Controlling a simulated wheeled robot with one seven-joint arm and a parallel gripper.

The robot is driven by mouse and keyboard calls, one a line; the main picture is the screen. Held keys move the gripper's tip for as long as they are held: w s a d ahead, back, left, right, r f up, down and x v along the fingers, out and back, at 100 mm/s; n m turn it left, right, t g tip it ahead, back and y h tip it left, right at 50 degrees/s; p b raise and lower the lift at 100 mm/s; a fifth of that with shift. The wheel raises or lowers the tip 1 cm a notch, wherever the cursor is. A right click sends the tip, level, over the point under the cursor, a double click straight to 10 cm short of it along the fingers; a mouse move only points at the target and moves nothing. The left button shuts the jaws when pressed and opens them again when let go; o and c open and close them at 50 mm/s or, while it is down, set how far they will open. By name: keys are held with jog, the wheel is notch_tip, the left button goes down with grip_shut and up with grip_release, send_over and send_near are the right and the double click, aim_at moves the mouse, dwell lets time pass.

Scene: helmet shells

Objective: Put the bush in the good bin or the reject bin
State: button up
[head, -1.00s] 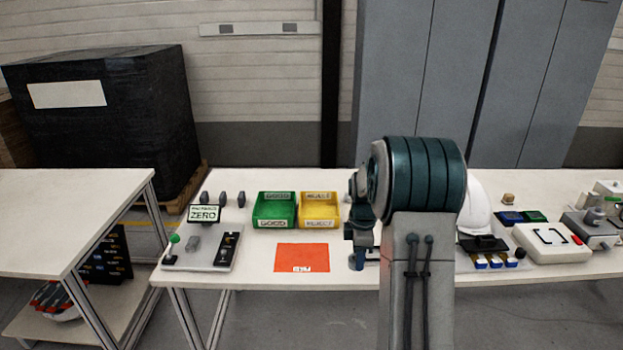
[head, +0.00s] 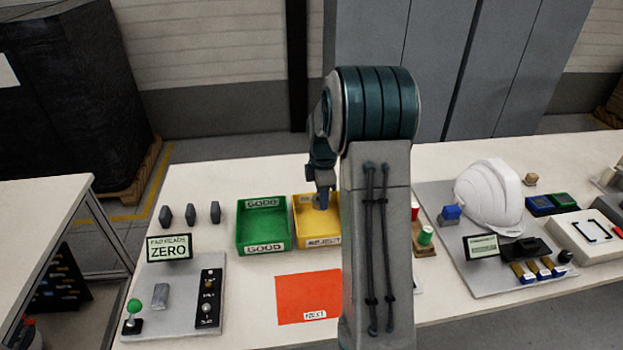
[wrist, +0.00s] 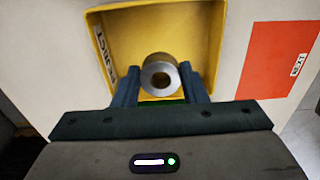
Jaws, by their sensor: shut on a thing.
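The bush (wrist: 160,59) is a short silvery-grey cylinder with a round bore, seen in the wrist view. My gripper (wrist: 160,82) is shut on it, one dark finger on each side. In the head view my gripper (head: 323,203) hangs over the yellow reject bin (head: 318,241), and the bush cannot be made out there. The yellow bin's inside shows behind the bush in the wrist view (wrist: 205,35). The bush's height above the bin floor is hard to tell. The green good bin (head: 263,243) stands just left of the yellow one and looks empty.
An orange sheet (head: 308,297) lies in front of the bins. A grey fixture plate (head: 182,318) with a ZERO display (head: 169,248) is at the left. A white helmet shell (head: 489,195) and other fixtures stand at the right. My arm hides part of the table.

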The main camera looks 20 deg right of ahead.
jog(key=shift+w+a+f, duration=0.1)
jog(key=shift+w+f, duration=0.05)
jog(key=shift+w, duration=0.1)
jog(key=shift+s+f+b, duration=0.1)
jog(key=shift+f+b, duration=0.45)
jog(key=shift+b, duration=0.05)
jog(key=shift+f+b, duration=1.85)
jog(key=shift+f, duration=0.9)
jog(key=shift+f+b, duration=0.3)
jog(key=shift+f, duration=0.2)
jog(key=o, duration=1.1)
notch_tip(320, 180, up, 14)
jog(key=shift+f, duration=0.1)
